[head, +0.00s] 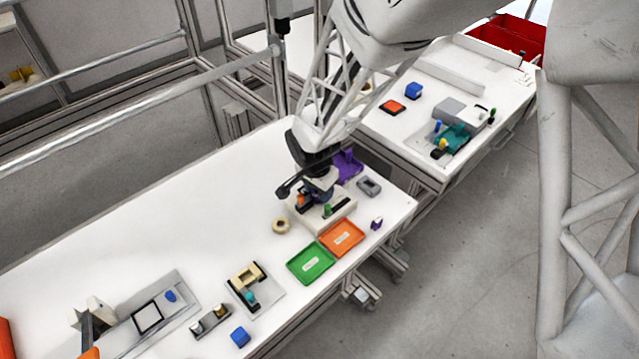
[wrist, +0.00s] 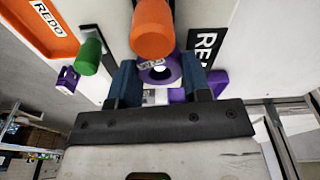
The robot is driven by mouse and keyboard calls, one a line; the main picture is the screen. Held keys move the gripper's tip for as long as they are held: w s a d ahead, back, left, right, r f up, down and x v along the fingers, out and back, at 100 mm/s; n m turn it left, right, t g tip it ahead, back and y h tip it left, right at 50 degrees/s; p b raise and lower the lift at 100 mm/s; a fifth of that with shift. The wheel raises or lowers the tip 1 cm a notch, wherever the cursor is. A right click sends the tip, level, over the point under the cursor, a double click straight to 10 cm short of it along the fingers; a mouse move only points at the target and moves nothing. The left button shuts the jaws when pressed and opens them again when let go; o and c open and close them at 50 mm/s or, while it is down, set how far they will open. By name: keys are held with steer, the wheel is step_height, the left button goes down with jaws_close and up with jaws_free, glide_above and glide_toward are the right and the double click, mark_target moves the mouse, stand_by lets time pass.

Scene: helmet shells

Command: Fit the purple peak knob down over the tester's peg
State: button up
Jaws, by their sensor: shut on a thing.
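In the wrist view, my gripper (wrist: 160,82) is shut on the purple peak knob (wrist: 160,70), which shows as a ring with a hole between the two dark blue fingers. In the head view, my gripper (head: 316,190) is low over the cream tester (head: 335,217), and the knob is not clear there. An orange cylinder (wrist: 152,30) stands close to the knob in the wrist view, and a green cylinder (wrist: 88,57) is to its left. I cannot tell whether the knob touches the tester. A peg under the knob cannot be made out.
A purple bracket-like part (head: 348,165) and a grey part (head: 368,186) lie behind the tester. A small purple part (head: 376,223) is at the right. Orange (head: 343,238) and green (head: 310,264) trays lie in front. A beige ring (head: 280,226) is left.

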mark_target(316, 195)
steer(key=shift+f, duration=0.15)
steer(key=o, duration=0.9)
steer(key=shift+s+a+r, duration=0.15)
steer(key=shift+s+r, duration=0.05)
steer(key=shift+r, duration=1.85)
steer(key=shift+s+a+r, duration=0.15)
steer(key=shift+s+r, duration=0.05)
steer(key=shift+r, duration=1.8)
steer(key=shift+s+a+r, duration=0.15)
steer(key=shift+s+r, duration=0.05)
steer(key=shift+r, duration=1.85)
